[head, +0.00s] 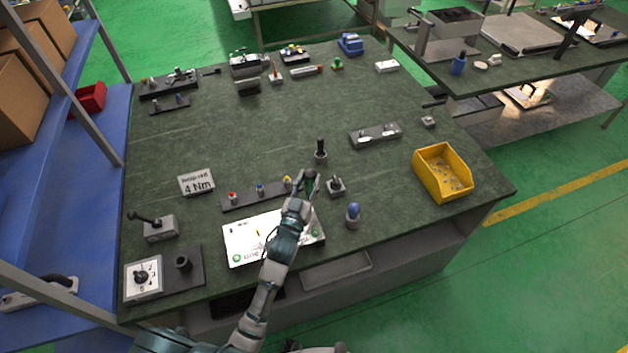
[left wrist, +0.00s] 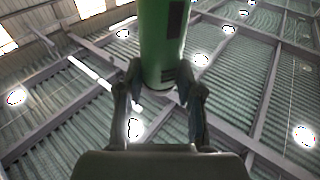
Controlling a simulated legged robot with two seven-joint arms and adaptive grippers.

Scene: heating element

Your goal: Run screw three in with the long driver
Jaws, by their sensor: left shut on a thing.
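My left gripper (head: 309,181) is shut on a green cylinder, which fills the space between its fingers in the left wrist view (left wrist: 163,45). It looks like a driver's body; its tip is hidden, so I cannot tell its length. The gripper is just beyond the right part of a white panel (head: 245,240) with green round marks, at the table's near edge. My forearm covers part of the panel. I cannot make out screw three. A dark rack (head: 240,203) with red, blue and yellow-topped pieces lies behind the panel. My right gripper is not in view.
Near the gripper stand a black-handled piece (head: 320,152), a small grey block with a knob (head: 336,187) and a blue-topped piece (head: 353,214). A yellow bin (head: 441,173) is at the right. A 4 Nm sign (head: 197,183) is at the left. The table's middle is clear.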

